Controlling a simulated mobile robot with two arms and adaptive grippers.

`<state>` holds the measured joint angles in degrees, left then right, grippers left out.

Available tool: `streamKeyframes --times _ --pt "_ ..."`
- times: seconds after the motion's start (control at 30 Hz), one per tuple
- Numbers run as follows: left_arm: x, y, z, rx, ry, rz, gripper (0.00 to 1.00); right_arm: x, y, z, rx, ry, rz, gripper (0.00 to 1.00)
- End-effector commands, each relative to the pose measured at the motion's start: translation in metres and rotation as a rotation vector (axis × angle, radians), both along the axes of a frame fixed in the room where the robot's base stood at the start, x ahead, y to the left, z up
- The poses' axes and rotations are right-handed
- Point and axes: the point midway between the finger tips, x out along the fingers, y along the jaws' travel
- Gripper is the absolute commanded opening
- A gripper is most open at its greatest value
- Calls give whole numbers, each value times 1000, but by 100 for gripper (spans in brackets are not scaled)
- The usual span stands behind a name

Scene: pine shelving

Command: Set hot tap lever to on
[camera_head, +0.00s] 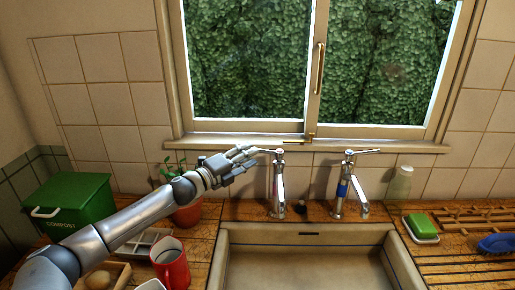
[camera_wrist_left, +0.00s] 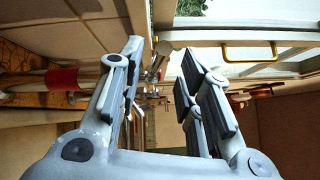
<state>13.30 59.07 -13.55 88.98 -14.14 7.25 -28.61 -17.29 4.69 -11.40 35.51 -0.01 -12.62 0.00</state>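The left tap (camera_head: 278,190) stands behind the sink, its lever (camera_head: 268,151) pointing left. The right tap (camera_head: 342,192) has a blue band and its lever points right, so I take the left one as the hot tap. My left gripper (camera_head: 252,156) is at the tip of the left tap's lever. In the left wrist view the gripper (camera_wrist_left: 162,62) is open, with a metal part, seemingly the lever, between or just beyond the fingertips. Contact cannot be told. A red-banded part (camera_wrist_left: 62,78) shows at left there. My right gripper is out of view.
The sink (camera_head: 235,240) lies in front of the taps. A potted plant (camera_head: 187,212), a red mug (camera_head: 171,263) and a green compost bin (camera_head: 70,200) are at left. A bottle (camera_head: 400,184) and a green sponge (camera_head: 421,226) are at right. The window sill (camera_head: 380,146) runs behind.

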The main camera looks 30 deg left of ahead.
Motion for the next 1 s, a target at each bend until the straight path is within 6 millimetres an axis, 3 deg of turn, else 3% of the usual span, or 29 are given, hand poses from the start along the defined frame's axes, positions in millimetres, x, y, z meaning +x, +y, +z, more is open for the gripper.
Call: streamKeyframes --times 0.4,0.87,1.0 --pt "38 -9 4 -1 -1 0 33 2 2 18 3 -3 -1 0" --pt "44 -11 2 0 0 -2 33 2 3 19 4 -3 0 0" --pt "44 -11 2 0 0 -2 15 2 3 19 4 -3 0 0"
